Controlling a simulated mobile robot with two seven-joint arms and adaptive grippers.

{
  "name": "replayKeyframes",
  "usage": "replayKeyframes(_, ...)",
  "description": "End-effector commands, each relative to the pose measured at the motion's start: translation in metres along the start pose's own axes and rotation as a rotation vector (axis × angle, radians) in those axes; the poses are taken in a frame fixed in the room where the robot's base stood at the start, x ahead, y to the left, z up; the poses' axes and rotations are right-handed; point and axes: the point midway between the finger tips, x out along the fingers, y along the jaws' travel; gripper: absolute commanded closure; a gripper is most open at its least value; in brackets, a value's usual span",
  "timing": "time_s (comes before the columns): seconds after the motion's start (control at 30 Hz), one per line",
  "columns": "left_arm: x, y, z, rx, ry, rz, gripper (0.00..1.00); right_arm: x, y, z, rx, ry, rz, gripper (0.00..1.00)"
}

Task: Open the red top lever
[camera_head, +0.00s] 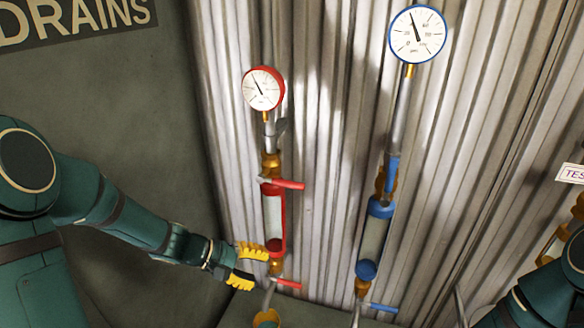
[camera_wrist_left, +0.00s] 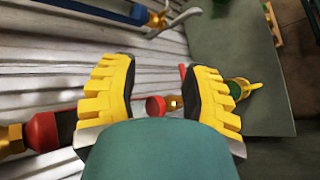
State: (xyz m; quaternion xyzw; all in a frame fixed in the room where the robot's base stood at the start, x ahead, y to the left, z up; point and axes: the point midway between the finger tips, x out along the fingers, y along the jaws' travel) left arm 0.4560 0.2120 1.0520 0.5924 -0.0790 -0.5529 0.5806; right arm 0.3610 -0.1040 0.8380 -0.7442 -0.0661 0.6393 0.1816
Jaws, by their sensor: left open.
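The red top lever (camera_head: 288,184) sticks out to the right from the brass valve near the top of the red-framed sight tube (camera_head: 273,218), below the red gauge (camera_head: 263,88). A second red lever (camera_head: 286,283) sits at the tube's lower end. My left gripper (camera_head: 257,268) is open, with yellow fingers, beside that lower end and well below the top lever. In the left wrist view the open fingers (camera_wrist_left: 161,66) stand apart, with a red fitting (camera_wrist_left: 155,106) showing between them. Whether they touch anything cannot be told. My right gripper is out of view.
A blue-framed tube (camera_head: 374,235) with a blue lever (camera_head: 381,307) and a blue gauge (camera_head: 417,34) stands to the right. Corrugated metal (camera_head: 325,120) backs both. A grey wall with a DRAINS sign (camera_head: 75,18) is at left. A TES sign (camera_head: 572,173) is at right.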

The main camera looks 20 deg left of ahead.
Motion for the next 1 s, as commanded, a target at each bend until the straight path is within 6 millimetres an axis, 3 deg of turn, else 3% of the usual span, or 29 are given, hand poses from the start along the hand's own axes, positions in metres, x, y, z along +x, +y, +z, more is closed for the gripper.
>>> replayKeyframes(0.03, -0.031, 0.036, -0.005, 0.011, 0.033, 0.113, 0.53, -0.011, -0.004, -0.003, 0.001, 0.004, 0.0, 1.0)
replayKeyframes(0.13, -0.075, 0.086, -0.011, 0.049, 0.081, 0.307, 0.53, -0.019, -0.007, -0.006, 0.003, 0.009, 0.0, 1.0)
replayKeyframes(0.23, -0.106, 0.116, -0.014, 0.087, 0.115, 0.431, 0.53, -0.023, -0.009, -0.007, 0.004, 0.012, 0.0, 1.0)
replayKeyframes(0.37, -0.121, 0.132, -0.015, 0.112, 0.134, 0.5, 0.53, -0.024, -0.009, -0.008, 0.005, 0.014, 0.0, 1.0)
replayKeyframes(0.57, -0.102, 0.144, -0.017, 0.112, 0.133, 0.507, 0.53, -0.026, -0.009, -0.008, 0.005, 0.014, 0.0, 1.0)
replayKeyframes(1.0, -0.029, 0.185, -0.024, 0.111, 0.13, 0.504, 0.53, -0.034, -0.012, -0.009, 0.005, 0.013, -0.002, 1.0)
